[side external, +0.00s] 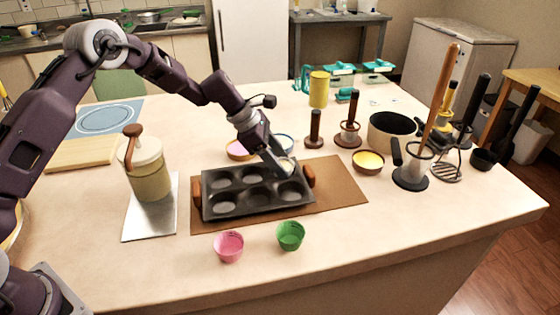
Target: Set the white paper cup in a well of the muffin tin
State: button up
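The dark muffin tin (241,193) lies on a brown board, with brown grips at its left and right ends. It has two rows of wells, and the front wells look empty. My gripper (280,163) points down at the tin's back right well. A small pale round shape, seemingly the white paper cup (287,164), shows at the fingertips, at or just above that well. The fingers partly hide it, so I cannot tell whether they grip it or whether it rests in the well. A pink cup (228,246) and a green cup (290,236) stand in front of the board.
A lidded jar (149,170) stands on a pale mat left of the tin. Bowls sit behind the tin, partly hidden by my arm. A yellow-filled bowl (368,162), a black pot (391,130) and utensil stands crowd the right. The front counter is mostly clear.

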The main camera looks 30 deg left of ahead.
jog(key=shift+r, duration=2.55)
jog(key=o, duration=0.6)
jog(key=v, duration=0.7)
jog(key=s+r+m+y, duration=0.1)
jog(key=s+r+m, duration=0.45)
jog(key=s, duration=0.35)
jog(key=s+r+m+y, duration=0.2)
jog(key=s+r+m, duration=0.35)
jog(key=s, duration=0.25)
jog(key=s+a+m+y, duration=0.1)
jog(key=s+m, duration=0.3)
jog(key=s, duration=0.3)
jog(key=s+a+f+m+t+y, duration=0.1)
jog(key=s+m, duration=0.3)
jog(key=s, duration=0.4)
jog(key=s+a+f+m+t, duration=0.1)
jog(key=s+m, duration=0.4)
jog(key=s, duration=0.2)
jog(key=shift+s+a+y, duration=0.25)
jog(key=shift+a+y, duration=0.1)
jog(key=shift+y, duration=0.05)
